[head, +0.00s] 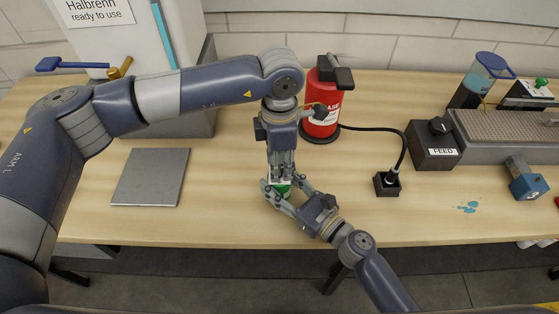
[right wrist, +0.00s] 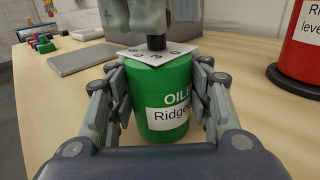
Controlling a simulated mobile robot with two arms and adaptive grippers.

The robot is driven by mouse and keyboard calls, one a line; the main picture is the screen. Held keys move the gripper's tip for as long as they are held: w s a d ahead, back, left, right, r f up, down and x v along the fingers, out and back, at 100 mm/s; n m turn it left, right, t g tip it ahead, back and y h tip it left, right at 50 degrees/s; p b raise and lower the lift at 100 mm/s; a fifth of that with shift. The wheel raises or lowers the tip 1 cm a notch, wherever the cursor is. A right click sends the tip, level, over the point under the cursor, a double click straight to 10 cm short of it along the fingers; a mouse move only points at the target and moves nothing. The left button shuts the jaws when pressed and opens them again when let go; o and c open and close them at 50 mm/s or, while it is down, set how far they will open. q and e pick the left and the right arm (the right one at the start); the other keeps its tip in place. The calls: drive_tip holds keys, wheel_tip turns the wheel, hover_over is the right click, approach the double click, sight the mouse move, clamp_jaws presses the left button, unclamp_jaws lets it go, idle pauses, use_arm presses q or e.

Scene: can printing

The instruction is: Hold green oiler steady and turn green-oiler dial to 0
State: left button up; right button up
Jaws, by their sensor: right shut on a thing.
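The green oiler (head: 285,191) stands upright on the wooden table near its front edge, mostly hidden by grippers in the head view. In the right wrist view the green oiler (right wrist: 163,105) shows a white label partly reading "Ridge". A white plate with printed digits (right wrist: 158,55) sits on top, with the black dial (right wrist: 157,42) at its middle. My right gripper (head: 283,196) is shut on the oiler's sides. My left gripper (head: 281,178) points straight down over the oiler, its grey fingers (right wrist: 140,15) at the dial. Whether they grip it is hidden.
A red canister (head: 322,115) stands close behind my left gripper. A black cable runs to a small black socket (head: 387,184) at the right. A FEED box (head: 433,146) stands further right. A grey plate (head: 150,177) lies at the left.

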idle(0.3)
use_arm(q)
wheel_tip(320, 180, up, 12)
idle(0.4)
use_arm(e)
drive_tip(key=o, duration=1.4)
drive_tip(key=shift+c, duration=0.2)
